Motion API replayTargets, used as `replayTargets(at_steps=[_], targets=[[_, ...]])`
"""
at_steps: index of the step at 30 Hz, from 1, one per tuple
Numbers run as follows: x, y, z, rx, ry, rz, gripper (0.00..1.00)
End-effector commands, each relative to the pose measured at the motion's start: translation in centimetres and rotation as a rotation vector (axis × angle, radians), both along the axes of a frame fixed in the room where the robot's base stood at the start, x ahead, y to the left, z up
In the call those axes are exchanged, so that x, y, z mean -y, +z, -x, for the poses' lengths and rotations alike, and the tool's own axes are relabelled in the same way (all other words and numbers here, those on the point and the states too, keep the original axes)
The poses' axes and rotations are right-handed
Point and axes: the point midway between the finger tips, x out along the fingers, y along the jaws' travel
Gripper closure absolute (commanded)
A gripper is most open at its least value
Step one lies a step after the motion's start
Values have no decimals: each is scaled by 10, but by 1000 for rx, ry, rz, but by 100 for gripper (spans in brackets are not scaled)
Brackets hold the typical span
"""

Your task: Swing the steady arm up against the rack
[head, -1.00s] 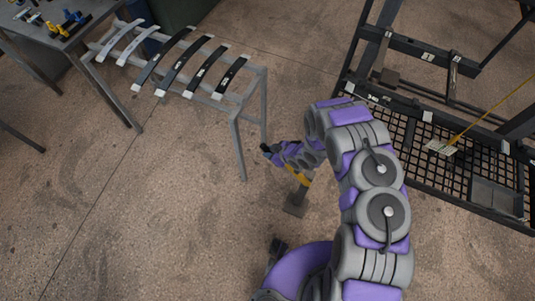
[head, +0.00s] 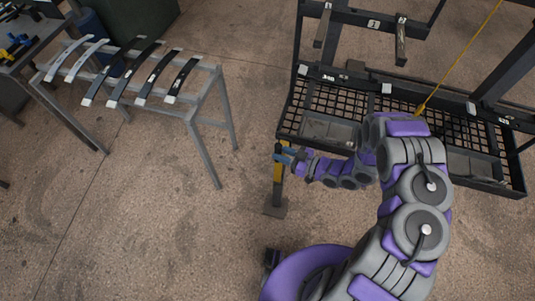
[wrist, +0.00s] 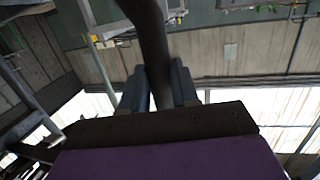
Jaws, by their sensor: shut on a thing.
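The steady arm appears to be the dark and yellow bar (head: 278,172) in the head view, with a flat grey plate (head: 275,208) at its lower end. It stands out just beyond the left front corner of the dark rack (head: 287,131). My gripper (head: 283,155) is at the bar's upper part. In the wrist view, my gripper (wrist: 160,90) has its two fingers closed on a dark bar (wrist: 155,40) that runs up out of the picture. I cannot tell whether the bar touches the rack. My arm hides part of the rack.
A grey metal stand (head: 214,120) with several curved leaf springs (head: 182,77) stands at the left, beside a workbench (head: 30,52). A yellow cord (head: 462,62) slants down to the rack.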

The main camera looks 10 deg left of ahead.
Motion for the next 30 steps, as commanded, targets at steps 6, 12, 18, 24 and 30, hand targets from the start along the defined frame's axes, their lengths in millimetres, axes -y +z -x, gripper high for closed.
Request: replayTargets(at_steps=[6, 12, 18, 24, 30], targets=[[9, -3, -2, 9, -9, -39, 100], [15, -2, -2, 8, -7, -57, 100], [17, -1, -2, 7, -7, -60, 100], [17, -1, -2, 8, -8, -59, 65], [16, -1, -1, 9, -5, -60, 46]])
